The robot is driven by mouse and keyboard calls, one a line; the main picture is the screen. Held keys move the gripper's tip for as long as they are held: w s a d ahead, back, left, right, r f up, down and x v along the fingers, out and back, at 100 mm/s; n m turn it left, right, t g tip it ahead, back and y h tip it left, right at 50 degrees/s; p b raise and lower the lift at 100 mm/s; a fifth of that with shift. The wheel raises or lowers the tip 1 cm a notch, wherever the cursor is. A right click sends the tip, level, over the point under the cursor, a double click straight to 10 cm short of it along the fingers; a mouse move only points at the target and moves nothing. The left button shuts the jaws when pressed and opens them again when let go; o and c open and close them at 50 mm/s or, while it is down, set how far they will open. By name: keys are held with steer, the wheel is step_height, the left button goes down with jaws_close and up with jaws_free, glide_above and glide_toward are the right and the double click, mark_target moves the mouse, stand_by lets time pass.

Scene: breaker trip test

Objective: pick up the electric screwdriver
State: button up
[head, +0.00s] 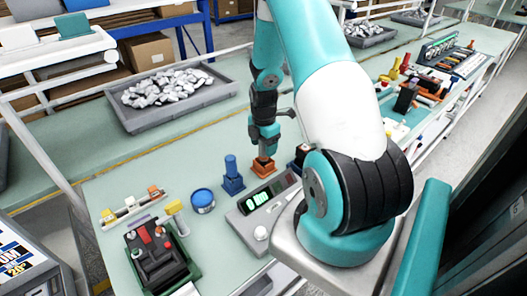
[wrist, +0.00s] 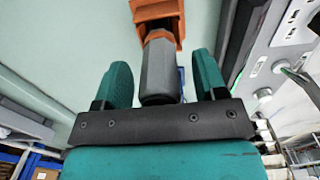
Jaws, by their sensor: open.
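A grey cylindrical tool (wrist: 158,70), which looks like the electric screwdriver, stands in an orange holder (wrist: 157,22). The holder also shows in the head view (head: 263,167) on the green bench, where my gripper (head: 264,148) is right above it and hides most of the tool. In the wrist view my gripper (wrist: 160,62) is open, with one teal finger on each side of the grey body. Gaps show between the fingers and the tool, so it is not clasped. The tool's lower end is hidden in the holder.
A blue tool in a blue holder (head: 232,184) stands just left of the orange one. A grey device with a green display (head: 258,200) is in front. A blue round tin (head: 202,201), a dark tray of parts (head: 157,255) and a grey bin (head: 170,115) are around.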

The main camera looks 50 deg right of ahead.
steer(key=shift+f, duration=0.15)
steer(key=shift+c, duration=0.2)
steer(key=c, duration=1)
steer(key=shift+o, duration=0.2)
